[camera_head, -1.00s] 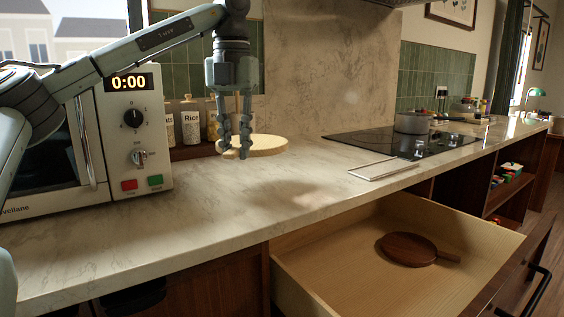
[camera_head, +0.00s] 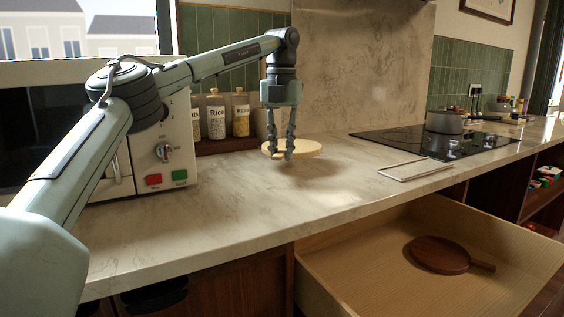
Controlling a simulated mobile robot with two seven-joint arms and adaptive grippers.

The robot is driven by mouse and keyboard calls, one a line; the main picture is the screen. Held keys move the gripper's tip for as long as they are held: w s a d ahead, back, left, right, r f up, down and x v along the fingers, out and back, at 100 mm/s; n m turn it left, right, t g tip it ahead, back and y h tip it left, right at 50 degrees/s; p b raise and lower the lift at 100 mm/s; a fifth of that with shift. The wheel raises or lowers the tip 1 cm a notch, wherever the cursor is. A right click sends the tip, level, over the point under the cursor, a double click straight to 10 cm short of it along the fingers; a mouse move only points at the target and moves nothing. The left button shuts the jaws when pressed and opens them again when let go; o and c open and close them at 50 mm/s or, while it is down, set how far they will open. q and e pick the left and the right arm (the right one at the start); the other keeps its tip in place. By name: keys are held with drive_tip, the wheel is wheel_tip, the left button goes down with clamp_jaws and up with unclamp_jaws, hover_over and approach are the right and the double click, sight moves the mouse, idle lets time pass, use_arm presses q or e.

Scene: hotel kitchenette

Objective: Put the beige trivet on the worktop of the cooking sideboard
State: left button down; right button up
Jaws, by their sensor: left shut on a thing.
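The beige trivet (camera_head: 304,147) is a round, flat, pale disc at the back of the marble worktop (camera_head: 240,208). My left gripper (camera_head: 278,156) points down and is shut on the trivet's left edge. The trivet lies roughly level, with a soft shadow on the marble below and to its right. It seems to be just above the worktop, but I cannot tell whether it touches. The fingers hide part of its left side. My right gripper is not in view.
The microwave (camera_head: 163,150) and storage jars (camera_head: 217,118) stand left of the trivet. A black hob (camera_head: 440,140) with a pot (camera_head: 446,122) and a metal frame (camera_head: 415,169) are to the right. An open drawer (camera_head: 380,270) below holds a dark round board (camera_head: 440,255). The front worktop is clear.

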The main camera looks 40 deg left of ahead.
sight(282, 178)
use_arm(q)
drive_tip(key=shift+w+f, duration=0.1)
drive_tip(key=shift+f, duration=1.95)
drive_tip(key=c, duration=1.4)
unclamp_jaws()
drive_tip(key=shift+f, duration=0.15)
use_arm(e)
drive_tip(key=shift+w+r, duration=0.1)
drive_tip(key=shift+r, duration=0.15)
